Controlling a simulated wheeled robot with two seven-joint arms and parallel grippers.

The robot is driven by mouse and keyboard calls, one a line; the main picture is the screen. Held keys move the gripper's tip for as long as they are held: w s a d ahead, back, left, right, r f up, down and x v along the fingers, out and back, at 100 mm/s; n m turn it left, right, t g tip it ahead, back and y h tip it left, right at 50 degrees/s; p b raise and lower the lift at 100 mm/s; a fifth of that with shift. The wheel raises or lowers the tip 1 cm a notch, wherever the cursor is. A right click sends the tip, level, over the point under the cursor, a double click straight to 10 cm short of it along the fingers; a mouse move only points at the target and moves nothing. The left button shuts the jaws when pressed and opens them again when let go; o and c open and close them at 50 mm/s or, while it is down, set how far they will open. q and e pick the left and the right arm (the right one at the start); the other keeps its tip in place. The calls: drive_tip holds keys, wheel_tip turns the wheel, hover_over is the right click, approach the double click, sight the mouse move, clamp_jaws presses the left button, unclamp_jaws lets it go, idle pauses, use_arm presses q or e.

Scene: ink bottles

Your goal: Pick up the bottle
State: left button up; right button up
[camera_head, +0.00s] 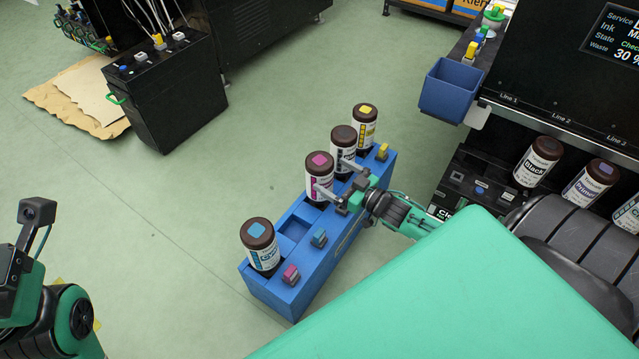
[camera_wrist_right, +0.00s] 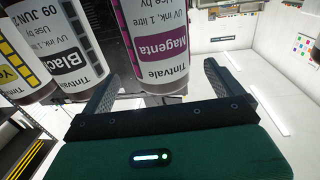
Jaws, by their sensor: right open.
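A blue rack (camera_head: 333,247) on the floor holds dark-capped ink bottles upright in a row. The magenta bottle (camera_head: 319,181) stands beside the black bottle (camera_head: 343,142); the yellow bottle (camera_head: 364,125) is at the far end and the cyan bottle (camera_head: 259,246) at the near end. My right gripper (camera_head: 331,176) is open at the magenta bottle. In the right wrist view, the Magenta label (camera_wrist_right: 160,45) shows between the two spread fingers; contact cannot be told. My left arm shows at the left edge, its fingers not visible.
An empty slot (camera_head: 293,229) lies between the cyan and magenta bottles. Coloured clips line the rack's front. A black box (camera_head: 165,95) stands at upper left. Floor left of the rack is clear.

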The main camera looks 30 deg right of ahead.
sight(320, 167)
drive_tip(key=shift+b+x, duration=1.65)
drive_tip(key=shift+x, duration=1.1)
drive_tip(key=shift+r, duration=0.1)
drive_tip(key=c, duration=1.8)
